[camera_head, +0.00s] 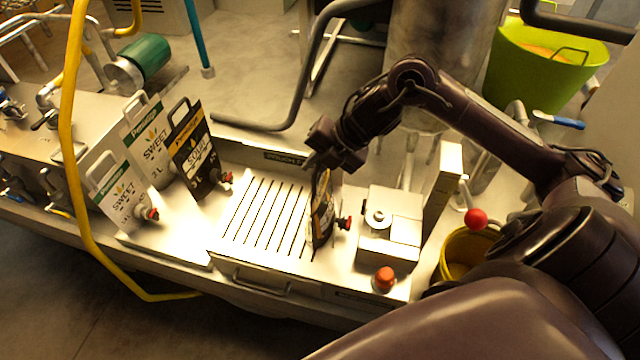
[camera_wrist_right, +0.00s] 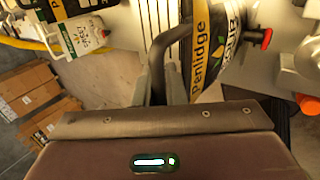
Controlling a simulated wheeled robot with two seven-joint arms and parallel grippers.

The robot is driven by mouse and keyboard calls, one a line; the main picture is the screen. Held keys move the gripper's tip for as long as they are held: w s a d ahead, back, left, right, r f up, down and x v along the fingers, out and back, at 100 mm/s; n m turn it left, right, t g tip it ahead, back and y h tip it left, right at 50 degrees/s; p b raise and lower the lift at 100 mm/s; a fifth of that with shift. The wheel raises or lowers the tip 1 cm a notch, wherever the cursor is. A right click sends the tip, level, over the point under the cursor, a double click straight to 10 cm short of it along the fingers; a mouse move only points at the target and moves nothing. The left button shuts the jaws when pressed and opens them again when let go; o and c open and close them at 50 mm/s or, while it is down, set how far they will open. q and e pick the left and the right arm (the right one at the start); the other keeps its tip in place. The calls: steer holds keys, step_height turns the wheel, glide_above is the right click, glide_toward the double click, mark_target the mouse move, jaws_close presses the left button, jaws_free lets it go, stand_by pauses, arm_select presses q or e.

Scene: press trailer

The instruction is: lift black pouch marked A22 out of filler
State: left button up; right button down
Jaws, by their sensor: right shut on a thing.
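A black pouch (camera_head: 322,212) with a yellow band and a red tap stands upright at the right end of the slotted tray (camera_head: 228,222), beside the metal filler block (camera_head: 404,229). My right gripper (camera_head: 321,163) is above it, shut on its top handle. In the right wrist view the pouch (camera_wrist_right: 214,48) reads "Penlidge", and its dark handle runs between the fingers (camera_wrist_right: 166,88). I cannot read an A22 mark. I cannot tell whether the pouch base touches the tray. My left gripper is out of view.
Another black pouch (camera_head: 195,155) and two white pouches (camera_head: 148,140) (camera_head: 120,192) stand on the left of the bench. A red-orange button (camera_head: 384,279) and a red-knobbed lever (camera_head: 475,218) are at the right. A yellow hose (camera_head: 72,130) crosses the left side.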

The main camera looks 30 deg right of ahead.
stand_by(0.4)
steer(key=shift+w+r, duration=0.2)
steer(key=shift+d, duration=0.1)
step_height(320, 180, up, 20)
steer(key=p, duration=0.4)
steer(key=shift+p, duration=0.4)
steer(key=shift+f, duration=0.1)
